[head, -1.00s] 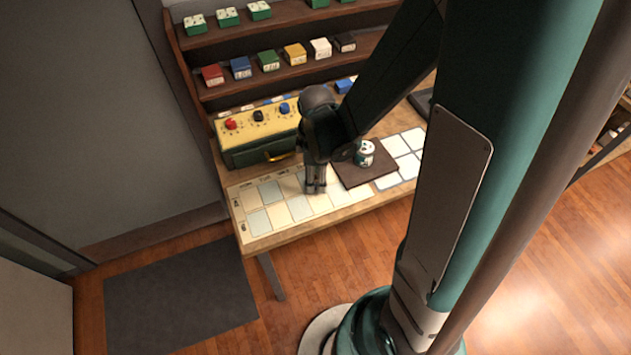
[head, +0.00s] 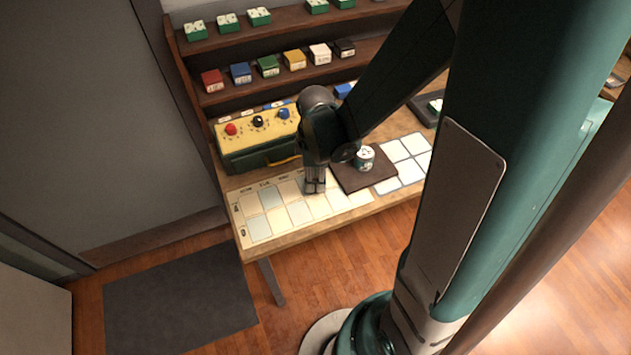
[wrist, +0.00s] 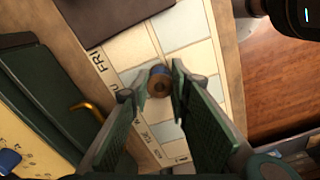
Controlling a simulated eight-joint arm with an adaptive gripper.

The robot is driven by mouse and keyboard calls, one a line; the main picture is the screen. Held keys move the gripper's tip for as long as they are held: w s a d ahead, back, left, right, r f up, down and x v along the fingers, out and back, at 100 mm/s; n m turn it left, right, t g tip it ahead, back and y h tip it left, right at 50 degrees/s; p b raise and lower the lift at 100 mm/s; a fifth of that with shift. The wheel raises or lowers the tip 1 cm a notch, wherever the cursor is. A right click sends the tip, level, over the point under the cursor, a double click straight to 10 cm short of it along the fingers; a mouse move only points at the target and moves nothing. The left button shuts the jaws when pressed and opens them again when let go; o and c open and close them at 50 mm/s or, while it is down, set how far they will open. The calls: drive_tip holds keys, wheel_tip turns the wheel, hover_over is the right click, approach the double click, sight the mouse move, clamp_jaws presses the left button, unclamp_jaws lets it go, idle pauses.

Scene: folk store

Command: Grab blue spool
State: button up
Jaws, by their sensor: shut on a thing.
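The blue spool (wrist: 158,71) shows in the wrist view as a small round brown wooden end with a bit of blue at its edge. It is between the two fingertips of my gripper (wrist: 157,94), which is shut on it. The spool is over the pale grid of cells on the table; I cannot tell whether it still touches the surface. In the head view my gripper (head: 315,187) points down over the pale grid mat (head: 258,228), and the spool is hidden there.
A green box with a yellow top (head: 238,142) bears red, black and blue round pieces, left of my gripper. A dark brown board (head: 350,182) with a white-and-green tin (head: 365,156) lies close on the right. Shelves with small coloured boxes (head: 240,72) stand behind.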

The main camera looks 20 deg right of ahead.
wheel_tip(320, 180, up, 8)
drive_tip(key=p, duration=0.1)
drive_tip(key=shift+r, duration=0.2)
idle(0.3)
